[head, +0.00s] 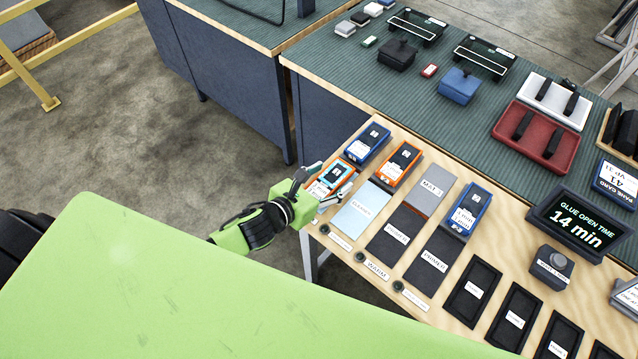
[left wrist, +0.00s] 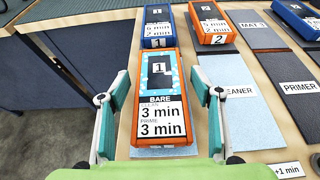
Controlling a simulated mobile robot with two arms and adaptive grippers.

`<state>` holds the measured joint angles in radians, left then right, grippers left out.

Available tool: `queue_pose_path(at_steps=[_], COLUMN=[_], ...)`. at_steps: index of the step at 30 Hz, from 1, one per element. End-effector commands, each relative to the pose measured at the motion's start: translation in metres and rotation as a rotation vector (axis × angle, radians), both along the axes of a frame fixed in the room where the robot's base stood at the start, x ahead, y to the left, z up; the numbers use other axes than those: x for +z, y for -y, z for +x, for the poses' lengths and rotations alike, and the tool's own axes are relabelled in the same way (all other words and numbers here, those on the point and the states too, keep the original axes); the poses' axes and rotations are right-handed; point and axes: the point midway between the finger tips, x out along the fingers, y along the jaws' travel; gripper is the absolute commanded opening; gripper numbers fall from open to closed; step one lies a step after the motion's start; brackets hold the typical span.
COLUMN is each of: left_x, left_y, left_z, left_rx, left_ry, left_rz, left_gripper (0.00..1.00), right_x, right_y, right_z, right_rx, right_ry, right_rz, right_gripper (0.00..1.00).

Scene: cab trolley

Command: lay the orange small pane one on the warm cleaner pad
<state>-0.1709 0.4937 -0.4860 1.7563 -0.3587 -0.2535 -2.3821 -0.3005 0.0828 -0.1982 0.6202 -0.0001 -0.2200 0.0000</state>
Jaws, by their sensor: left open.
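The orange small pane one (left wrist: 159,112) is a flat orange block with a dark top marked 1 and a white BARE label. It also shows in the head view (head: 321,188). A pale blue pad (left wrist: 165,152) shows under its near end. My left gripper (head: 333,180) is open, with one finger on each side of the block; its grip looks loose. Another pale blue pad, labelled CLEANER (head: 362,207), lies bare to the right. A WARM label (head: 377,268) is at the table's front edge; which pad it belongs to is unclear. My right gripper is not in view.
Behind stand a blue block (head: 367,143), another orange block (head: 398,163), a grey mat (head: 433,188) and another blue block (head: 467,209). Dark PRIMER pads (head: 388,238) lie to the right. A timer display (head: 578,225) reads 14 min.

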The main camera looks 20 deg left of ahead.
Motion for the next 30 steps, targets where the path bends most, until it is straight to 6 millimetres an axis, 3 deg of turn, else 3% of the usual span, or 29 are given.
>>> queue_pose_path(at_steps=[15,22,30], left_x=[0.032,0.042,0.045], left_y=[-0.029,-0.036,-0.038], left_z=[-0.080,-0.099,-0.103], left_rx=[-0.002,0.000,0.001], left_ry=[-0.003,-0.002,0.000], left_rz=[0.003,0.001,0.000], left_gripper=[0.59,0.59,0.59], right_x=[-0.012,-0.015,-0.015], right_y=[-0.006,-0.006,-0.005], right_z=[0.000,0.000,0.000], right_rx=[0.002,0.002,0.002], right_ry=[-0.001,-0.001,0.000], right_rz=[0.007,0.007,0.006], right_gripper=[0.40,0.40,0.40])
